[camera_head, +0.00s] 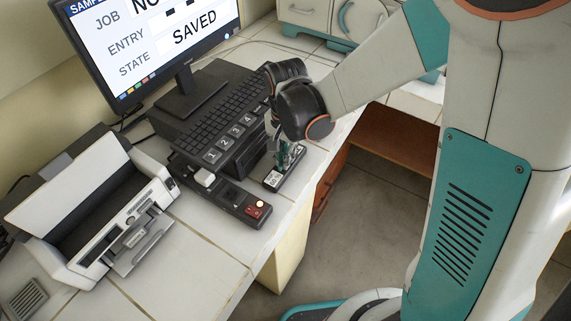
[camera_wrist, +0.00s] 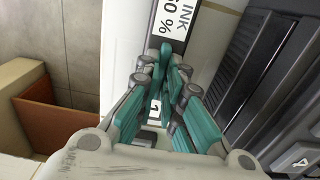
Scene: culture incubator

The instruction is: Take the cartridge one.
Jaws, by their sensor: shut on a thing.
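Cartridge one is a small dark block (camera_head: 272,181) with white labels, at the desk's front edge in the head view. In the wrist view its label (camera_wrist: 177,17) reads "INK" and "60 %", and a "1" label shows between the fingers. My gripper (camera_head: 286,156) reaches down over it from above. In the wrist view the teal fingers of my gripper (camera_wrist: 166,62) are close together, shut on the cartridge's middle. The fingers hide part of it. I cannot tell whether it still touches the desk.
A black keyboard unit (camera_head: 222,130) with numbered keys stands close behind the cartridge. A dark control strip (camera_head: 232,197) with a red block lies to its left. A white printer (camera_head: 70,215) stands farther left. The monitor (camera_head: 150,45) reads "SAVED". Open floor lies past the desk edge.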

